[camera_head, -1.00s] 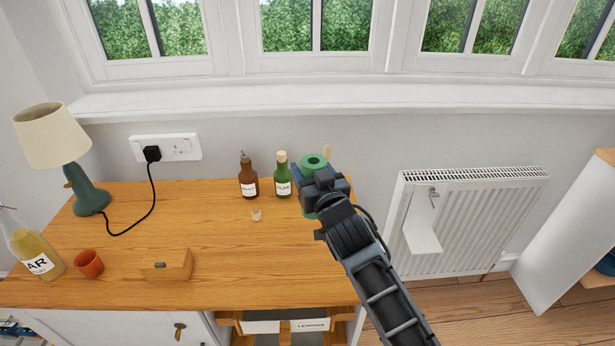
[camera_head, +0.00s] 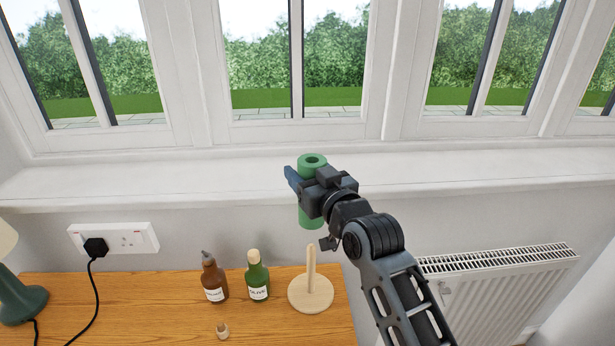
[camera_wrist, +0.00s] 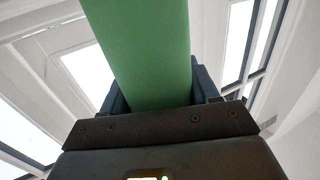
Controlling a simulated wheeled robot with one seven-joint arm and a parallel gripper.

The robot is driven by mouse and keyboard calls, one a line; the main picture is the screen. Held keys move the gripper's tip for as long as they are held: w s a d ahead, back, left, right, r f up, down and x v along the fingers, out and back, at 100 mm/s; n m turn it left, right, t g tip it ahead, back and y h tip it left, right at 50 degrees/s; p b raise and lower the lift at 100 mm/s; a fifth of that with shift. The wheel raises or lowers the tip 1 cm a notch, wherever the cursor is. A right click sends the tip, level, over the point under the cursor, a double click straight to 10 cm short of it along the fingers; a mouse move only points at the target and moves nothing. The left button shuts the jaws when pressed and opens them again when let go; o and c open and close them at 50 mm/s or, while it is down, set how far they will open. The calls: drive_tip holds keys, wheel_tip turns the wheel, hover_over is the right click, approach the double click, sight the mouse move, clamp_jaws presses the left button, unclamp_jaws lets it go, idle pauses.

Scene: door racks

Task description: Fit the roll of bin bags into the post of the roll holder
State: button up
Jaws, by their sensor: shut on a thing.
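The roll of bin bags (camera_head: 312,162) is a green tube with a hole through its middle. My gripper (camera_head: 306,180) is shut on the roll and holds it roughly upright, in the air above the sideboard. In the wrist view the green roll (camera_wrist: 150,55) fills the space between the fingers. The roll holder (camera_head: 311,295) is a round pale wooden base with an upright post (camera_head: 311,268). It stands on the sideboard near its right end. The roll is above the post and apart from it, with its lower end near the height of the post's top in the picture.
A brown bottle (camera_head: 213,278) and a green olive oil bottle (camera_head: 257,277) stand left of the holder. A small cork-like item (camera_head: 222,331) is in front of them. The window sill (camera_head: 150,180) runs behind the roll. A radiator (camera_head: 500,285) is at the right.

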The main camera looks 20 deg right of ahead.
idle(0.3)
drive_tip(key=shift+f+b, duration=2.5)
drive_tip(key=shift+f, duration=0.4)
wheel_tip(320, 180, down, 11)
drive_tip(key=b, duration=0.9)
idle(3.4)
